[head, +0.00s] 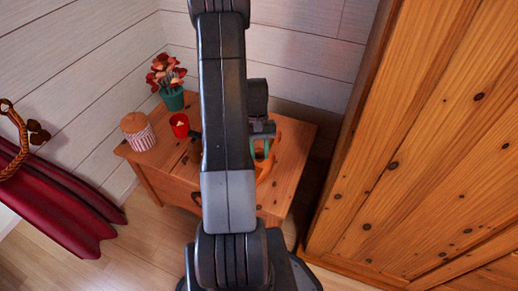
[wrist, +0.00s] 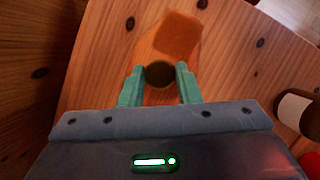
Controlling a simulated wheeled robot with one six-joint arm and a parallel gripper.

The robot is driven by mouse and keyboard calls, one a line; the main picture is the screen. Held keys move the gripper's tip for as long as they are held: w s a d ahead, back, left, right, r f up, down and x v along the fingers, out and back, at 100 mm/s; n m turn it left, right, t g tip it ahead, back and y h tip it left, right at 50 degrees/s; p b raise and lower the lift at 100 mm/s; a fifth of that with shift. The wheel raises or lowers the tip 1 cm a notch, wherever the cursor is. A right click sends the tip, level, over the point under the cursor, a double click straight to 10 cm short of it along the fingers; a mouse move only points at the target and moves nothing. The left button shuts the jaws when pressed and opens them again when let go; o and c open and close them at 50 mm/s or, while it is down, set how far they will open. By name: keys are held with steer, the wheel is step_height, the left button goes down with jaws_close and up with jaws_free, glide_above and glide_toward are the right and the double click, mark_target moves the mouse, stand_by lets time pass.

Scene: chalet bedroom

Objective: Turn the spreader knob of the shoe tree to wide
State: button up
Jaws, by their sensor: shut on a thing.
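The shoe tree shows as an orange block (wrist: 177,37) on the wooden table in the wrist view. In the head view an orange part of it (head: 264,172) shows beside my arm, which hides much of it. The round, dark spreader knob (wrist: 160,74) sits between my two green fingertips in the wrist view. My gripper (wrist: 160,82) is shut on the knob, with one finger on each side. In the head view my gripper (head: 262,150) is over the right part of the table. No marking for wide is readable.
The wooden table (head: 297,135) also holds a red cup (head: 179,125), a striped jar (head: 138,131) and a potted flower (head: 172,98) at its left. A large wooden wardrobe (head: 420,130) stands close on the right. A brown bottle-like thing (wrist: 296,108) shows at right in the wrist view.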

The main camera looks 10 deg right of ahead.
steer(key=shift+m, duration=0.7)
steer(key=shift+y, duration=0.3)
steer(key=o, duration=1)
steer(key=shift+c, duration=0.2)
steer(key=p+v, duration=0.3)
steer(key=v, duration=1.1)
steer(key=shift+s+f, duration=0.1)
steer(key=shift+s, duration=0.1)
